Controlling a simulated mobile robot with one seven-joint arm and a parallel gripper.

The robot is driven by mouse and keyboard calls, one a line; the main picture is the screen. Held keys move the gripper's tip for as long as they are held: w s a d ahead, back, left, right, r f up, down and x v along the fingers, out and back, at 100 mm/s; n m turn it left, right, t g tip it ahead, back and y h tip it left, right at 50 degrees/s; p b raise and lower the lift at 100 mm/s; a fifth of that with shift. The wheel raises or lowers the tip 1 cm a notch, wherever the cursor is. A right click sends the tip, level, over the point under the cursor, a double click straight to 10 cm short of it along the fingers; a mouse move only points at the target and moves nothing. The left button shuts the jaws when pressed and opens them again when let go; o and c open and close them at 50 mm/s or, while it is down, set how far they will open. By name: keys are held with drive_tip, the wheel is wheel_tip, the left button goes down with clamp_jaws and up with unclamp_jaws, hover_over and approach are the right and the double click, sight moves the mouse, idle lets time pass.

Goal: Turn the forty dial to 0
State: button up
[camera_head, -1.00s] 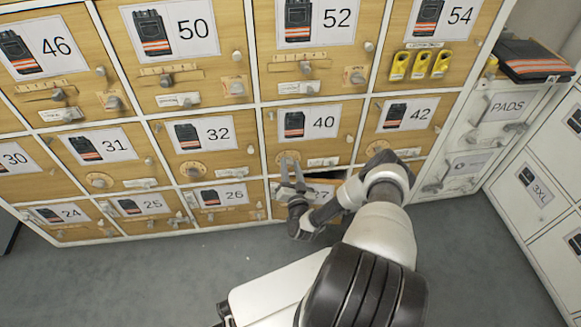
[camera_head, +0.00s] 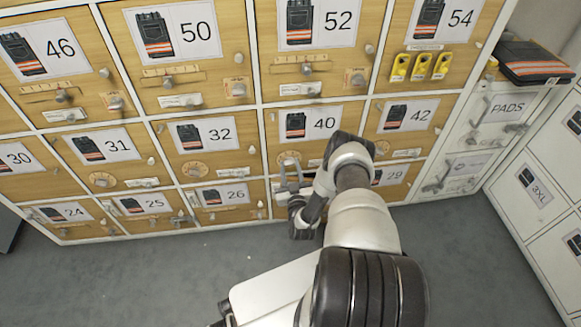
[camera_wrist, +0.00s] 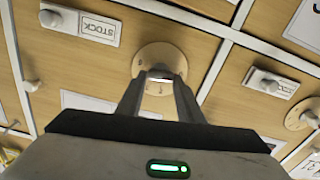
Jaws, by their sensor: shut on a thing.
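The forty dial (camera_head: 289,159) is a round tan disc at the lower left of the wooden door marked 40 (camera_head: 345,118). In the wrist view the forty dial (camera_wrist: 143,58) is a tan disc with faint marks, straight ahead of the fingers. My gripper (camera_head: 290,168) reaches up to it from below; in the wrist view my gripper (camera_wrist: 160,74) is shut on the dial's knob at the disc's middle. The fingers cover most of the knob, and I cannot read which mark it points to.
A STOCK plate (camera_wrist: 97,29) and a round knob (camera_wrist: 50,19) sit beside the dial on the door. Door 32 (camera_head: 218,132) is to the left, door 42 (camera_head: 418,114) to the right. Grey floor (camera_head: 130,275) below is clear.

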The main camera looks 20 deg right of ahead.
drive_tip(key=shift+n, duration=0.3)
drive_tip(key=o, duration=1.1)
drive_tip(key=shift+c, duration=0.2)
